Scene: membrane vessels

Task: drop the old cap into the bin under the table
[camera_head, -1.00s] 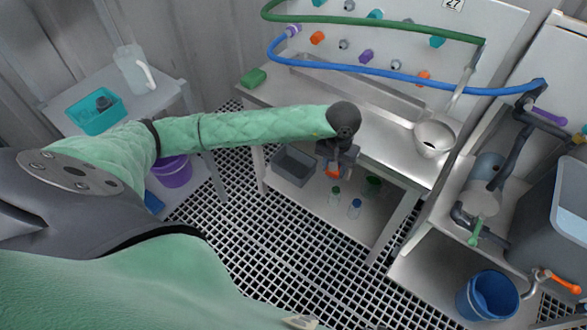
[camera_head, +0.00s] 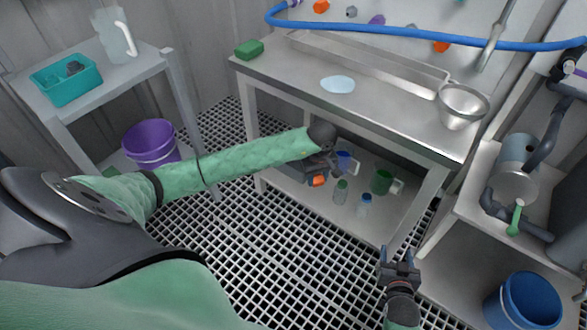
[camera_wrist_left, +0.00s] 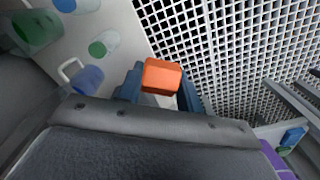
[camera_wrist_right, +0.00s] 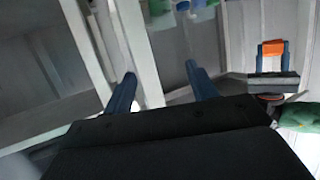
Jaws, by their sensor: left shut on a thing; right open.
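The orange cap (camera_head: 319,181) is held between the fingers of my left gripper (camera_head: 316,172), shut on it near the front of the work table's lower shelf. In the left wrist view the orange cap (camera_wrist_left: 162,76) sits between the fingertips, with floor grating beyond. The right wrist view also shows the cap (camera_wrist_right: 272,47). My right gripper (camera_head: 399,257) is open and empty, low in front of the table's right leg. The work table (camera_head: 390,105) stands above and behind my left gripper. I cannot clearly make out the grey bin now; my left arm and gripper cover that part of the shelf.
A green mug (camera_head: 381,182), a blue mug (camera_head: 343,160) and two capped bottles stand on the lower shelf. A purple bucket (camera_head: 150,143) is at the left and a blue bucket (camera_head: 528,300) at the lower right. The floor grating (camera_head: 270,265) in front is clear.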

